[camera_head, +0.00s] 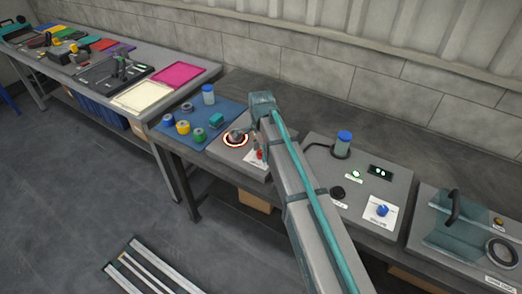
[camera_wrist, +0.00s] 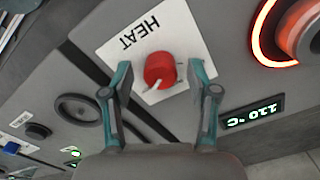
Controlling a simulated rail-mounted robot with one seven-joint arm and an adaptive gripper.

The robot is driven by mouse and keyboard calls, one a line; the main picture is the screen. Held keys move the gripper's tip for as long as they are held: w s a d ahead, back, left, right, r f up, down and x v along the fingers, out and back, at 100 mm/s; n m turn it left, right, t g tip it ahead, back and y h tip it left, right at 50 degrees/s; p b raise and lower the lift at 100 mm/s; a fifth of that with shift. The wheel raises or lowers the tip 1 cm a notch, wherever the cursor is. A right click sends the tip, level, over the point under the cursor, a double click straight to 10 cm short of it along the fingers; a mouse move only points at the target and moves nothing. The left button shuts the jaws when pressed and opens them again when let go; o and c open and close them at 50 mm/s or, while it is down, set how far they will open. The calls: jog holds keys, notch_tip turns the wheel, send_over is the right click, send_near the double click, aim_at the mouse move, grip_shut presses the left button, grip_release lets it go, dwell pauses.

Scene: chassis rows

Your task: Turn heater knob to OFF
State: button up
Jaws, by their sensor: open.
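The heater knob (camera_wrist: 160,70) is a red round knob with a pale pointer line, on a white plate marked HEAT (camera_wrist: 143,40) in the wrist view. My gripper (camera_wrist: 160,80) is open, with one finger on each side of the knob and a gap to it on both sides. The knob is not gripped. A display (camera_wrist: 252,112) beside it reads about 110 °C in green. A ring (camera_wrist: 272,35) around the heater glows orange-red.
Right of my arm, a grey panel (camera_head: 318,190) carries a blue-capped bottle (camera_head: 343,142) and a blue knob (camera_head: 382,211). Left of the heater, a blue mat (camera_head: 235,108) holds several small spools and a bottle (camera_head: 208,94). A clear-covered unit (camera_head: 460,232) stands far right.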

grip_shut()
dwell(0.3)
jog(key=shift+n, duration=0.3)
jog(key=n, duration=0.5)
jog(key=shift+p, duration=0.35)
jog(key=n, duration=1.2)
jog(key=shift+n+p, duration=0.4)
jog(key=n, duration=0.5)
jog(key=shift+n, duration=0.4)
